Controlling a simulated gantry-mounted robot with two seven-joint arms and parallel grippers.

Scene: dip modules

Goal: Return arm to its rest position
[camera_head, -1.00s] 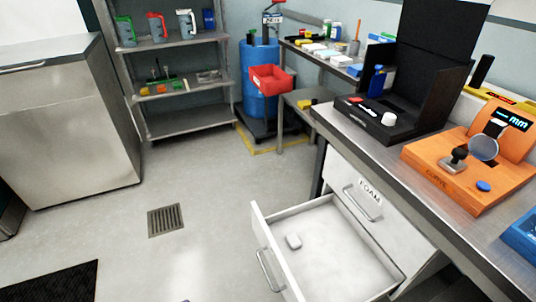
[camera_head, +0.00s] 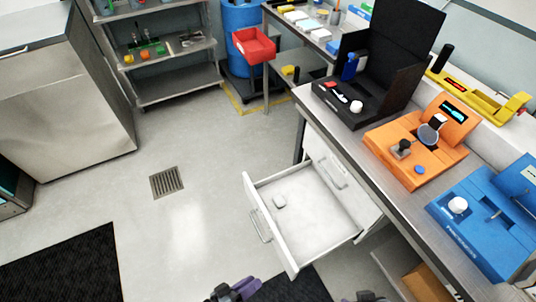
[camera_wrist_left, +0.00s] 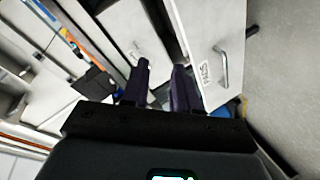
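My left gripper (camera_head: 235,290) shows at the bottom edge of the head view, dark with purple fingers, below the open drawer and apart from it. In the left wrist view its two purple fingers (camera_wrist_left: 160,88) stand apart with an empty gap between them. A dark piece at the bottom edge, right of centre, seems to be my right gripper (camera_head: 365,297); it is mostly cut off, so its opening cannot be told.
The bench carries a black case (camera_head: 372,85), an orange device (camera_head: 410,150) and a blue device (camera_head: 480,220). Floor to the left is clear around a drain (camera_head: 166,182).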

